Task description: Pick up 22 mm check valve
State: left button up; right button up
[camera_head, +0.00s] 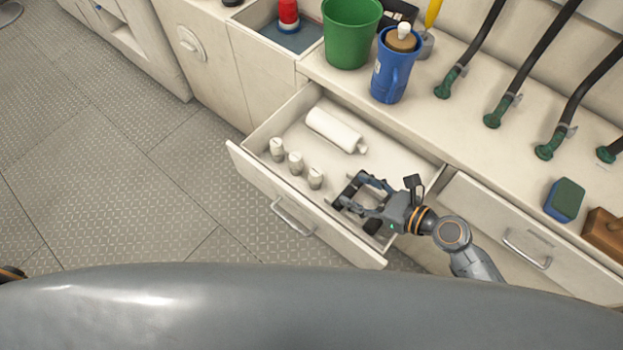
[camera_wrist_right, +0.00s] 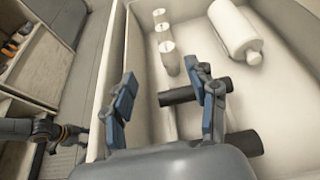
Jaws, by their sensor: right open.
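Three small pale cylindrical fittings (camera_head: 296,162) stand in a row in the open drawer (camera_head: 250,170); they also show in the right wrist view (camera_wrist_right: 167,56). Two dark cylinders lie near my right gripper, one (camera_wrist_right: 192,95) partly behind a finger and one (camera_wrist_right: 246,143) closer to the wrist. I cannot tell which of these is the 22 mm check valve. My right gripper (camera_head: 352,192) is open over the drawer's right part, and its fingers (camera_wrist_right: 163,100) hold nothing. At the left of the wrist view is what looks like my left gripper (camera_wrist_right: 66,138), too small to judge.
A white bottle (camera_head: 335,130) lies at the drawer's back. On the counter stand a green bucket (camera_head: 349,35), a blue jug (camera_head: 392,70) and a sponge (camera_head: 565,199). Hoses with green ends (camera_head: 492,119) come down to the counter. The drawer walls surround the gripper's area closely.

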aim_at(321, 175)
jog(key=w+a+f+b, duration=0.1)
jog(key=a+f, duration=0.1)
jog(key=w+a+f+b, duration=0.1)
jog(key=w+a+f, duration=0.1)
jog(key=w+a+f+b, duration=0.1)
jog(key=w+a+f, duration=0.1)
jog(key=shift+a+f, duration=0.3)
jog(key=shift+w+r+x, duration=0.1)
jog(key=shift+w+x, duration=0.05)
jog(key=shift+x, duration=1.2)
jog(key=shift+w+r+x, duration=0.15)
jog(key=shift+x, duration=1.15)
pick_arm(q)
notch_tip(321, 175, down, 4)
jog(key=shift+d+f, duration=0.15)
jog(key=shift+f, duration=0.1)
pick_arm(e)
jog(key=shift+d, duration=0.15)
grip_shut()
